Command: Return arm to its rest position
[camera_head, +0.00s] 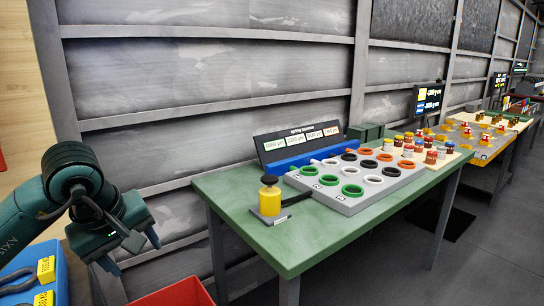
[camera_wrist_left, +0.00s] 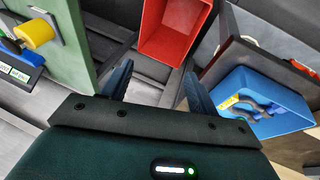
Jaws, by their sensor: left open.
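My left gripper (camera_head: 133,252) is at the lower left of the head view, beside the green table (camera_head: 330,236) and apart from it. Its fingers are apart with nothing between them. In the left wrist view the open fingers (camera_wrist_left: 157,88) point toward a red bin (camera_wrist_left: 172,30), with a gap of floor and wall between. My left arm (camera_head: 72,185) is bent and comes in from the left edge. My right gripper does not show in either view.
The green table holds a yellow cylinder (camera_head: 270,197), a grey board (camera_head: 352,203) with coloured rings, and a display (camera_head: 300,141). A red bin (camera_head: 172,293) stands below the gripper. A blue bin (camera_head: 62,278) with yellow-labelled items is close left. A ribbed wall (camera_head: 200,80) runs behind.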

